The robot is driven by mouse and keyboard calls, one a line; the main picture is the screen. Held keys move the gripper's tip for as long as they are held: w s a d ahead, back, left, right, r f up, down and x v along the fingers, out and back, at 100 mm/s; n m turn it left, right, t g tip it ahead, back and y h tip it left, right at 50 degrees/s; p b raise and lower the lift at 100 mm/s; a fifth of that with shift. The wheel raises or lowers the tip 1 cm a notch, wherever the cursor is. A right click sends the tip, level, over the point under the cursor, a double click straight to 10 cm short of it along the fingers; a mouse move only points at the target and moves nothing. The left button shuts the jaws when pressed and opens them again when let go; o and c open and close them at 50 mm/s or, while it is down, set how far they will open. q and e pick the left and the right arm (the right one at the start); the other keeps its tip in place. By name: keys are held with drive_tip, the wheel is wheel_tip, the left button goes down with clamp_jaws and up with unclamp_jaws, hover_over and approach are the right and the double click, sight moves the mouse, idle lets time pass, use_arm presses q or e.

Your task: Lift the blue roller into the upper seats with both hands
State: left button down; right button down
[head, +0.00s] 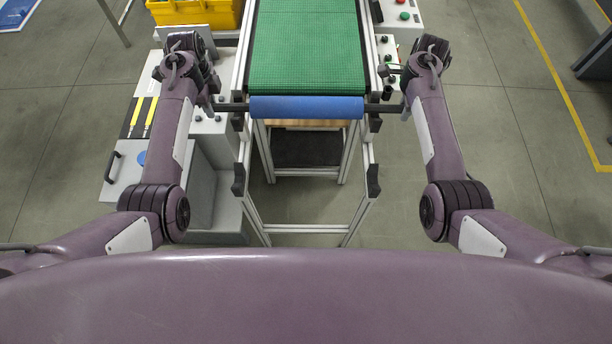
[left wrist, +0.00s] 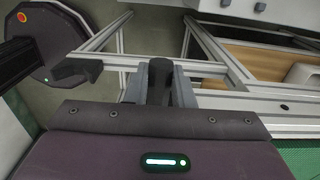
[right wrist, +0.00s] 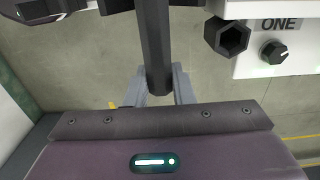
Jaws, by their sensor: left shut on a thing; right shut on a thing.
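The blue roller (head: 306,107) lies level across the front end of the green conveyor belt, with a dark shaft end sticking out at each side. My left gripper (head: 214,106) is shut on its left shaft end; the fingers also show in the left wrist view (left wrist: 160,88). My right gripper (head: 402,106) is shut on the right shaft end, seen as a dark bar between the fingers in the right wrist view (right wrist: 156,85). Dark upper seats (head: 238,122) (head: 374,123) are close by the shaft ends. I cannot tell whether the shaft touches them. Lower dark seats (head: 238,180) (head: 373,181) look empty.
The green belt (head: 306,50) runs away between metal rails. The open metal frame (head: 300,228) stands below and in front. A yellow crate (head: 195,12) and a grey cabinet (head: 215,165) are at left. Control boxes with knobs (head: 402,15) are at right, near my right gripper.

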use_arm(q)
drive_tip(key=shift+a+f, duration=0.15)
drive_tip(key=shift+f, duration=0.4)
use_arm(e)
drive_tip(key=shift+d+f, duration=0.1)
drive_tip(key=shift+f, duration=0.45)
use_arm(q)
drive_tip(key=c, duration=1.2)
unclamp_jaws()
drive_tip(key=shift+f, duration=0.1)
drive_tip(key=shift+o, duration=0.2)
use_arm(e)
drive_tip(key=c, duration=1.2)
unclamp_jaws()
drive_tip(key=shift+f, duration=0.1)
drive_tip(key=shift+o, duration=0.2)
drive_tip(key=shift+r, duration=0.3)
use_arm(q)
drive_tip(key=a, duration=0.7)
drive_tip(key=shift+a+p, duration=0.15)
drive_tip(key=shift+p, duration=0.25)
use_arm(e)
drive_tip(key=shift+r, duration=0.15)
